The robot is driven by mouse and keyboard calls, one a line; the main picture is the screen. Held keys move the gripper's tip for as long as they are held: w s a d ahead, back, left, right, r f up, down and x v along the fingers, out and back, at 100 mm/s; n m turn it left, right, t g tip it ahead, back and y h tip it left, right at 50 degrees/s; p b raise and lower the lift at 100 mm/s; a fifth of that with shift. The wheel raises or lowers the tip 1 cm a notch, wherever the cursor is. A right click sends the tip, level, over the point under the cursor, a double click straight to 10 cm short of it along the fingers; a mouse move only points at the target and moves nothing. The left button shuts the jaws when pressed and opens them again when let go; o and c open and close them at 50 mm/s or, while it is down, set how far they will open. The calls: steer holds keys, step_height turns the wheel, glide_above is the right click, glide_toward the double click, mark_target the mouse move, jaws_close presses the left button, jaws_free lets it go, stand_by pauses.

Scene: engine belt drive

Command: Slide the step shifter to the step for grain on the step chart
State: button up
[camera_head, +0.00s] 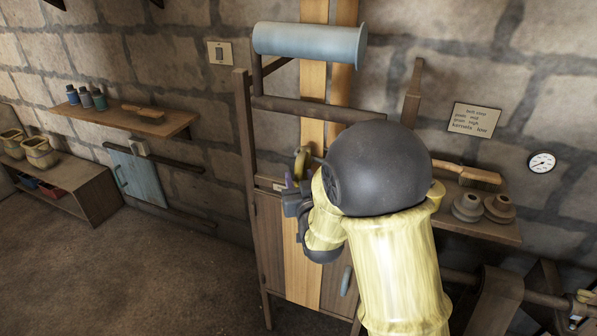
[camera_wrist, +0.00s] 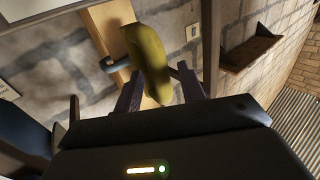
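The step chart (camera_head: 475,119) hangs on the stone wall at right; it reads pods mid, grain high, kernels low. A yellow curved piece (camera_head: 301,162), which looks like the step shifter's handle, is at the wooden frame beside the belt. In the wrist view this yellow piece (camera_wrist: 150,60) is in front of a grey-blue rod and the tan belt (camera_wrist: 113,25). My gripper (camera_wrist: 160,85) is open, its two dark purple fingers apart with the yellow piece between or just beyond them. Contact cannot be told. In the head view my gripper (camera_head: 289,182) is partly hidden by my arm.
A blue-grey roller (camera_head: 310,44) tops the wooden frame, with a wooden crossbar (camera_head: 318,109) below. A cabinet (camera_head: 272,240) is under the gripper. A right shelf (camera_head: 480,228) holds a brush and two stepped pulleys. The floor at left is clear.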

steer(key=shift+x, duration=0.9)
jaws_close()
